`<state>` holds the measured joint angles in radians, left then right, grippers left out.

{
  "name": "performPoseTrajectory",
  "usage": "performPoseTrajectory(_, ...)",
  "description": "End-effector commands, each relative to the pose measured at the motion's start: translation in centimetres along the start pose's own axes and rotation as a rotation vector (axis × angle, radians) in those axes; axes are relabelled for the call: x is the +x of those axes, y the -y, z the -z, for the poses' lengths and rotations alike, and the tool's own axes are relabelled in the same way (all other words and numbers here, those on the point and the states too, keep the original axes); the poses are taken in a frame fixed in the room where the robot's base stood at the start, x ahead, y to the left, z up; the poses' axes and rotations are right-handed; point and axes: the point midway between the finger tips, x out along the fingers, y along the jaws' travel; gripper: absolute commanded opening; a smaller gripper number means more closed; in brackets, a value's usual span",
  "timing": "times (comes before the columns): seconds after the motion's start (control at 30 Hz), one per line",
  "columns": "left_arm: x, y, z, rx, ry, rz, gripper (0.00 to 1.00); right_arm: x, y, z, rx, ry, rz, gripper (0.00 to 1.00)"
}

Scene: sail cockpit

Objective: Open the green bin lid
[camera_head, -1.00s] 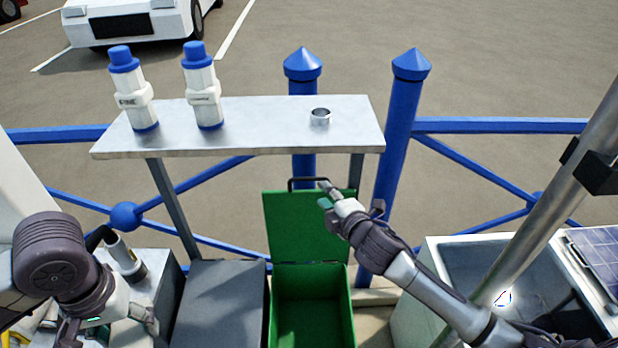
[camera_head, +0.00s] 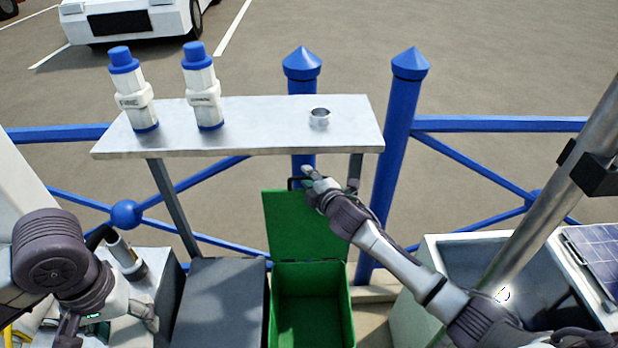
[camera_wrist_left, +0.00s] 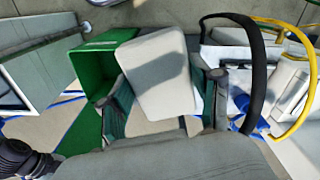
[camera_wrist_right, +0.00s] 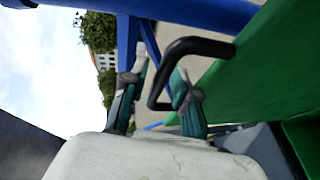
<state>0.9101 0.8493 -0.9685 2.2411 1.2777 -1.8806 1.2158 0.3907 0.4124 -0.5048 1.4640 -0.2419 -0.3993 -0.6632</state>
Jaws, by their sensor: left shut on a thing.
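The green bin (camera_head: 312,315) stands at the lower middle of the head view with its inside visible. Its green lid (camera_head: 292,232) stands raised at the back, hinged along the bin's rear edge. A black handle (camera_wrist_right: 160,75) is on the lid and runs between the spread fingers of my right gripper (camera_wrist_right: 155,95), close to one finger. In the head view, my right gripper (camera_head: 308,178) is at the lid's top edge. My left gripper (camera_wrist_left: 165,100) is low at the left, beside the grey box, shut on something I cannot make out.
A grey box (camera_head: 225,300) stands left of the bin. A metal shelf (camera_head: 250,125) with two blue-capped bottles and a ring is just above the lid. Blue fence posts (camera_head: 393,160) stand behind. A slanted metal pole (camera_head: 545,200) crosses the right side.

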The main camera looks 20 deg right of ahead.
Motion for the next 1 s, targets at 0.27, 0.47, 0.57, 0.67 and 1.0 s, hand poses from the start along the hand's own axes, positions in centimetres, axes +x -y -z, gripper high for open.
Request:
performPoseTrajectory(0.27, 0.0, 0.0, 0.0, 0.0, 0.0, 0.0, 0.31, 0.0, 0.0, 0.0, 0.0, 0.001, 0.001, 0.0)
performPoseTrajectory(0.47, 0.0, 0.0, 0.0, 0.0, 0.0, 0.0, 0.31, 0.0, 0.1, 0.0, 0.0, 0.001, 0.001, 0.0)
performPoseTrajectory(0.57, -0.3, 0.0, 0.0, 0.0, 0.0, 0.0, 0.31, -0.4, 0.1, 0.2, 0.0, 0.0, 0.003, 0.0)
performPoseTrajectory(0.67, -1.0, 0.0, 0.0, 0.0, 0.0, 0.0, 0.31, -1.9, 0.6, 0.8, 0.002, -0.002, 0.006, 0.0)
performPoseTrajectory(1.0, 4.0, 0.0, 0.0, 0.0, 0.0, 0.0, 0.31, -7.6, 3.9, 3.3, -0.054, -0.005, -0.139, 0.0)
